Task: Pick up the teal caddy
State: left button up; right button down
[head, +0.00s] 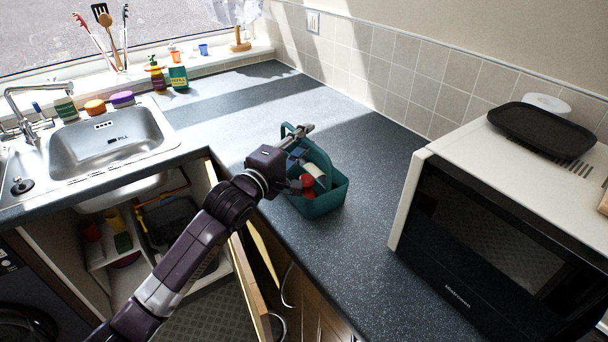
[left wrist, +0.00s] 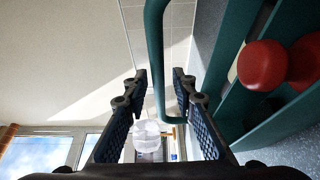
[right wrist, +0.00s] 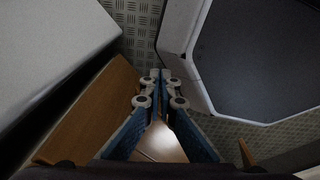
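The teal caddy (head: 326,204) stands upright on the dark worktop, with a red-topped item and a pale roll-like item inside. Its handle arches over it, partly hidden by my left gripper (head: 303,135). In the left wrist view the handle (left wrist: 155,45) runs down between the two fingers of my left gripper (left wrist: 160,85). These fingers stand apart, with a gap beside the handle. A red knob-shaped item (left wrist: 262,66) shows in the caddy there. My right gripper (right wrist: 160,80) has its fingertips together with nothing visible between them; it is outside the head view.
A microwave (head: 490,235) with a black tray (head: 540,128) on top stands to the right of the caddy. A steel sink (head: 105,145) is at the left, with bottles behind it. An open cupboard door (head: 250,285) is below the counter edge. The worktop behind the caddy is clear.

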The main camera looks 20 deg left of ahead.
pick_arm(q)
grip_shut()
jog(key=shift+r, duration=0.1)
jog(key=shift+r, duration=0.1)
